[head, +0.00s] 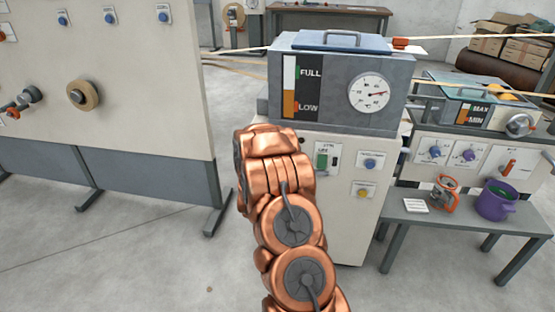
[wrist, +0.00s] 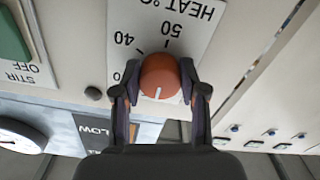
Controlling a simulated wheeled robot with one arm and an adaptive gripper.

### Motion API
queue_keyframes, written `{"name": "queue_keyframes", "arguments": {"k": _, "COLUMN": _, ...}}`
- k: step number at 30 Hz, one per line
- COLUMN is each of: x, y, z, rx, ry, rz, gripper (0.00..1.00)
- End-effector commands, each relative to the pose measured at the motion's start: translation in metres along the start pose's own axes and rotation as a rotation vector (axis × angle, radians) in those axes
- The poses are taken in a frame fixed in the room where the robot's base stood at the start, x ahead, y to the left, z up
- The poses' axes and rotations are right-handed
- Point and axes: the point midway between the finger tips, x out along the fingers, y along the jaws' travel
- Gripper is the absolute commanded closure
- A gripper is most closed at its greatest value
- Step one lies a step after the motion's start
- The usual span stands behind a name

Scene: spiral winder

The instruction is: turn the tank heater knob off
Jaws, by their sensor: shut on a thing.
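The orange heater knob (wrist: 159,76) sits on a white plate marked HEAT °C (wrist: 185,22), which appears upside down in the wrist view. A white pointer line on the knob points toward the bottom of that picture. The numbers 40 and 50 show on the plate above the knob; other marks are cut off or covered. My gripper (wrist: 161,90) is shut on the knob, one dark finger on each side. In the head view, my copper arm hides the knob and my gripper in front of the tank cabinet (head: 350,222).
A green stir switch (head: 321,161), a blue knob (head: 370,164) and a yellow button (head: 363,193) are close by on the cabinet. A round gauge (head: 369,93) is above. A grey side table (head: 430,222) with a purple pot (head: 497,201) stands at right.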

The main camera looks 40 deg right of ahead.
Motion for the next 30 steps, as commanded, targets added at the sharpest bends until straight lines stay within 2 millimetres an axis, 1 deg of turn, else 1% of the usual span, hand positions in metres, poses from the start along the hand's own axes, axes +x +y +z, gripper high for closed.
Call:
{"name": "queue_keyframes", "arguments": {"k": 8, "x": 0.000, "y": -0.001, "z": 0.000, "rx": -0.001, "ry": 0.001, "rz": -0.001, "gripper": 0.93}}
{"name": "queue_keyframes", "arguments": {"k": 9, "x": 0.000, "y": -0.001, "z": 0.000, "rx": -0.001, "ry": 0.001, "rz": -0.001, "gripper": 0.54}}
{"name": "queue_keyframes", "arguments": {"k": 15, "x": 0.000, "y": 0.000, "z": 0.000, "rx": 0.000, "ry": 0.001, "rz": -0.001, "gripper": 0.33}}
{"name": "queue_keyframes", "arguments": {"k": 25, "x": -0.001, "y": 0.000, "z": 0.000, "rx": 0.000, "ry": 0.001, "rz": 0.000, "gripper": 0.33}}
{"name": "queue_keyframes", "arguments": {"k": 30, "x": -0.012, "y": -0.001, "z": 0.000, "rx": 0.001, "ry": 0.001, "rz": 0.000, "gripper": 0.33}}
